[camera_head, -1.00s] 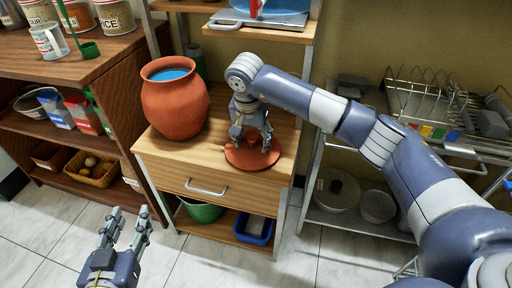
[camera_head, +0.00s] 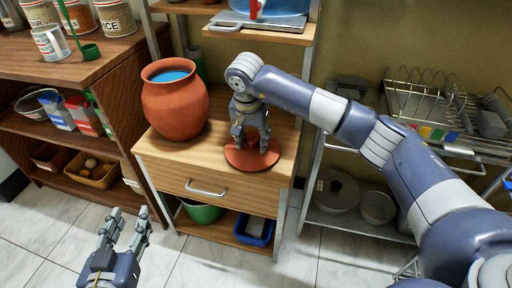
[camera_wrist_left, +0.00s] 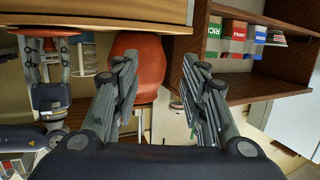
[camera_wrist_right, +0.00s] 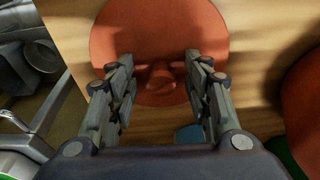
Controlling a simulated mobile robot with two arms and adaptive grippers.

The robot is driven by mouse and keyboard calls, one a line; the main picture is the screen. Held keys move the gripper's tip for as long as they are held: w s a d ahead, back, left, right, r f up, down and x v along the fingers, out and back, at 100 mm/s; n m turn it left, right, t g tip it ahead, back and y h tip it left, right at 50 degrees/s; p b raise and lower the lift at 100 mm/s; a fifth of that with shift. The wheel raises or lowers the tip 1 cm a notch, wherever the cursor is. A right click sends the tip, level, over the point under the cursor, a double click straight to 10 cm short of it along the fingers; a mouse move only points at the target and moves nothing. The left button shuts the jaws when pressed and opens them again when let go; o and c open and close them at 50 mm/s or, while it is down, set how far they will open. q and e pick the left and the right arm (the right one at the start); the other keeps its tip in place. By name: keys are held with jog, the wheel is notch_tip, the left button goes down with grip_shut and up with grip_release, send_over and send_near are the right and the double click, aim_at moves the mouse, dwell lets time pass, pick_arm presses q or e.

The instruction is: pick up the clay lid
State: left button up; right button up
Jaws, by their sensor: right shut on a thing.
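The clay lid (camera_head: 238,160) is a flat reddish-brown disc lying on the wooden top of the small cabinet, right of the clay pot (camera_head: 175,105). My right gripper (camera_head: 251,148) points down over the lid's middle, shut on its knob. In the right wrist view, the lid (camera_wrist_right: 115,40) spreads behind the fingers, its round knob (camera_wrist_right: 160,76) between them. The pot is open, with blue water inside. My left gripper (camera_head: 129,213) is open and empty above the floor, in front of the cabinet.
A wooden shelf (camera_head: 75,72) with jars and boxes stands at left. A metal rack (camera_head: 440,105) with pots below stands at right. A higher shelf is behind the pot. The cabinet top is bare in front of the pot.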

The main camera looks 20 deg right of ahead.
aim_at(253, 137)
jog(key=shift+s+f, duration=0.15)
jog(key=shift+f, duration=0.4)
jog(key=shift+c, duration=0.6)
jog(key=c, duration=0.3)
jog(key=shift+r, duration=0.1)
grip_shut()
jog(key=shift+r+p, duration=0.35)
jog(key=shift+p, duration=0.1)
jog(key=shift+w+r+p, duration=0.25)
jog(key=shift+r+p, duration=0.15)
jog(key=shift+r, duration=0.3)
jog(key=shift+r+p, duration=0.5)
jog(key=shift+r, duration=0.25)
jog(key=shift+r+p, duration=0.45)
jog(key=shift+r, duration=0.15)
pick_arm(q)
jog(key=s+a+f+g+y, duration=0.2)
jog(key=s+a+f+g, duration=0.3)
jog(key=s+f+g, duration=0.4)
jog(key=shift+s+f+n+y, duration=0.3)
jog(key=shift+s+f, duration=1.4)
jog(key=shift+s, duration=0.05)
